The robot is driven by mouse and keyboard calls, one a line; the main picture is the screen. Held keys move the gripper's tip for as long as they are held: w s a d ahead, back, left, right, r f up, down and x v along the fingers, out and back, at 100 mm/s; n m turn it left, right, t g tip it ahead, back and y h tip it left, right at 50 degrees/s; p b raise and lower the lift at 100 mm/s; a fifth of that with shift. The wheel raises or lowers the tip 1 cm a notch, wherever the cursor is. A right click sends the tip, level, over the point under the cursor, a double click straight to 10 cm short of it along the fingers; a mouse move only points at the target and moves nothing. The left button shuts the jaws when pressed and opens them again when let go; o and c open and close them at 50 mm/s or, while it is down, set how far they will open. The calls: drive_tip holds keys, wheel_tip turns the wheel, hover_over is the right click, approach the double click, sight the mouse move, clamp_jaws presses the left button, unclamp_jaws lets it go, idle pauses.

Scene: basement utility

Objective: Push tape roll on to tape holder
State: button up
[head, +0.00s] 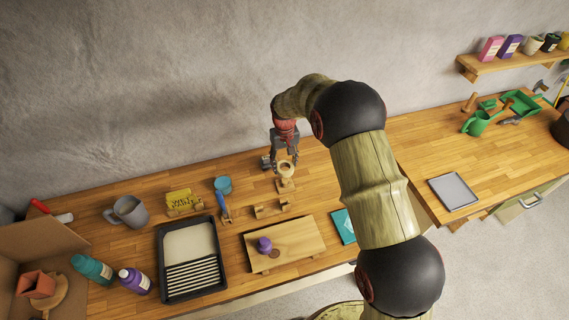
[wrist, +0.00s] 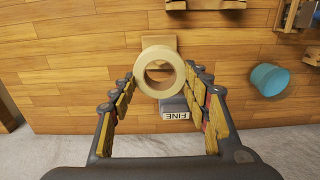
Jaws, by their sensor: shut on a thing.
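The cream tape roll (wrist: 143,62) is held between the fingertips of my gripper (wrist: 160,77) in the wrist view, with its open hole facing the camera. In the head view the tape roll (head: 286,170) sits at the tips of my gripper (head: 285,162), above the bench. A small wooden piece that looks like the tape holder (head: 286,186) stands just below the roll. In the wrist view the wooden holder (wrist: 158,42) shows behind the roll's upper edge and is partly hidden. I cannot tell whether roll and holder touch.
A grey block marked FINE (wrist: 176,108) lies close to the roll. A blue cup (head: 223,185), a wooden rack (head: 271,208) and a blue-handled tool (head: 223,205) stand nearby. A wooden board (head: 300,238) and black tray (head: 166,240) lie in front. The wall is behind.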

drive_tip(key=b, duration=0.3)
hover_over(284, 179)
drive_tip(key=shift+w+d+f, duration=0.1)
drive_tip(key=shift+w+f, duration=0.05)
drive_tip(key=shift+f, duration=2.25)
drive_tip(key=shift+f, duration=0.3)
drive_tip(key=shift+f+b, duration=0.3)
drive_tip(key=shift+f+b, duration=0.9)
drive_tip(key=shift+f, duration=0.8)
drive_tip(key=o, duration=1.2)
drive_tip(key=shift+o, duration=0.2)
wheel_tip(284, 179, up, 12)
